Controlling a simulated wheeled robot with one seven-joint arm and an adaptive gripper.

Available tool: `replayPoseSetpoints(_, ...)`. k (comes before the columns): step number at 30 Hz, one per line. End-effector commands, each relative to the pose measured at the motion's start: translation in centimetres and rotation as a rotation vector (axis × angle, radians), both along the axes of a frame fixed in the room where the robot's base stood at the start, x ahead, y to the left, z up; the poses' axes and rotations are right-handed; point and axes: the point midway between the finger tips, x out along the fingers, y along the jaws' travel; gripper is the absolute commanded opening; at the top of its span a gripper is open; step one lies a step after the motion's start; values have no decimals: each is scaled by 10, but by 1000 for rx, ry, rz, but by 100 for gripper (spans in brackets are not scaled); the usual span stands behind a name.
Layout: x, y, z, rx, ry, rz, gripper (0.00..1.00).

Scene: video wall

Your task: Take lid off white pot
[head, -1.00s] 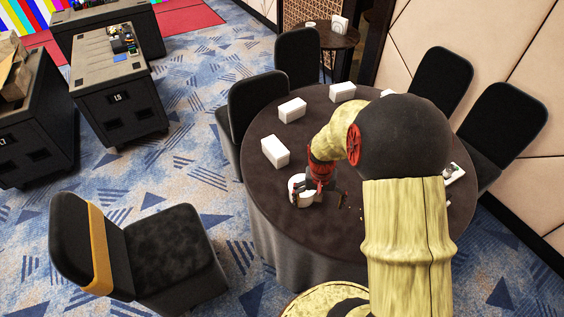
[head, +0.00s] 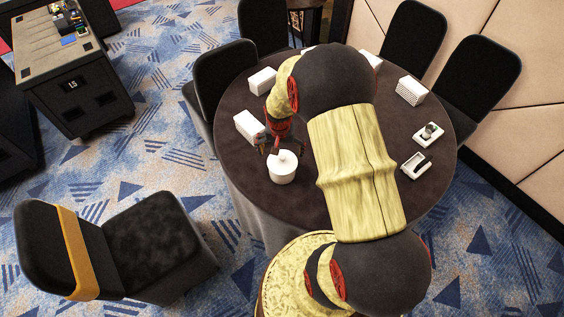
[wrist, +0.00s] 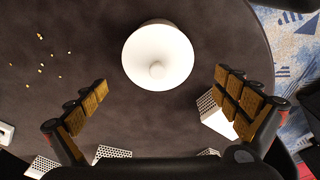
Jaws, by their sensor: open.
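The white pot (head: 282,174) stands upright on the round dark table near its front left edge. Its white lid (head: 287,158) is on top and carries a small round knob. In the wrist view the lid (wrist: 158,55) is seen from above, with its knob (wrist: 157,70) facing me and the pot mostly hidden beneath it. My gripper (head: 273,147) is just behind the pot in the head view. In the wrist view my gripper's two fingers (wrist: 160,92) are wide apart, with nothing between them, and the lid lies beyond their tips.
White perforated boxes stand around the dark table (head: 235,105), one (head: 249,126) close to my gripper. Two small white trays (head: 416,165) lie at the right. Small yellow bits (wrist: 41,70) are scattered left of the pot in the wrist view. Black chairs (head: 160,235) surround the table.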

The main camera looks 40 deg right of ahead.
Motion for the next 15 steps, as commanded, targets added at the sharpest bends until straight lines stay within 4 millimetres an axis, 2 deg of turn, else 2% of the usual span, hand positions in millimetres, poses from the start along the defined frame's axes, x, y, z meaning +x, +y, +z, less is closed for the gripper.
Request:
replayPoseSetpoints(9,2,-7,-42,2,3,0,100)
replayPoseSetpoints(15,3,-7,-48,0,1,0,100)
